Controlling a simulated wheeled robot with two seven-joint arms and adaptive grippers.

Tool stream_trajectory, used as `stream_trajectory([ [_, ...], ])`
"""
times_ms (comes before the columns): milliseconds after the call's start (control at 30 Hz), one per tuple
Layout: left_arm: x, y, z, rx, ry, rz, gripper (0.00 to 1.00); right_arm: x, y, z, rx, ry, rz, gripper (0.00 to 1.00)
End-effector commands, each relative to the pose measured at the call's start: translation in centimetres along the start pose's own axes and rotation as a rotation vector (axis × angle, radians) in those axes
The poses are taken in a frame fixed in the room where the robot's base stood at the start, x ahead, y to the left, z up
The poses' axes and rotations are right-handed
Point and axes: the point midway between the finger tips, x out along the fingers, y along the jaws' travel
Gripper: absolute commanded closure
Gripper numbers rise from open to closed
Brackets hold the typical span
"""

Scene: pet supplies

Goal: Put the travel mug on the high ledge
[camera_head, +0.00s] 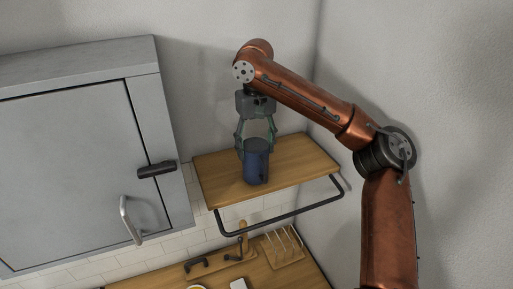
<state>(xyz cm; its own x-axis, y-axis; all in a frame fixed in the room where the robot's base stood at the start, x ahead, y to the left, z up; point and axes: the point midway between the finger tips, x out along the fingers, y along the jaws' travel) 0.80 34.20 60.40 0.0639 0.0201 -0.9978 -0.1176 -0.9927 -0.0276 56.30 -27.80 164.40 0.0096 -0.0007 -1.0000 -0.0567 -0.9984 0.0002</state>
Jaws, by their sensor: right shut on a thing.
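The travel mug (256,166) is a dark blue cylinder, upright at the wooden high ledge (297,161) in the head view. My right gripper (257,143) comes down from above and is shut on the mug near its top. The mug's base shows against the ledge's board, left of its middle; whether it touches the board or hangs just above it I cannot tell. My left gripper is not in view.
A grey cabinet (70,160) with a dark latch and a metal handle stands close on the left. A dark rail (290,211) runs under the ledge's front. Below is a wooden counter (305,271) with a rack and small items. The ledge's right half is clear.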

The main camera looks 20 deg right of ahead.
Motion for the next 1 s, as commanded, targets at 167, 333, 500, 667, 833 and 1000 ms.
stream_trajectory([
  [167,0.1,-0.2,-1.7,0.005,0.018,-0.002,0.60,0.3,0.0,-0.2,0.001,-0.003,0.000,0.35],
  [333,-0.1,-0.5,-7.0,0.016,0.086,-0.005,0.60,0.2,0.0,-0.1,0.001,-0.002,0.000,0.25],
  [500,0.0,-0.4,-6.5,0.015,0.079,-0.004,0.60,0.3,0.0,-0.1,0.000,-0.003,0.000,0.25],
  [667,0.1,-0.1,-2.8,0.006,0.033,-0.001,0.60,-0.2,0.0,-0.1,0.001,-0.002,0.000,0.25],
  [833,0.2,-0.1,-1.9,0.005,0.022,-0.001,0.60,-2.0,0.0,-0.1,0.002,0.000,0.001,0.25],
  [1000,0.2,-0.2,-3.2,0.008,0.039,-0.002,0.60,-4.8,-0.1,-0.1,0.002,0.000,0.001,0.25],
])
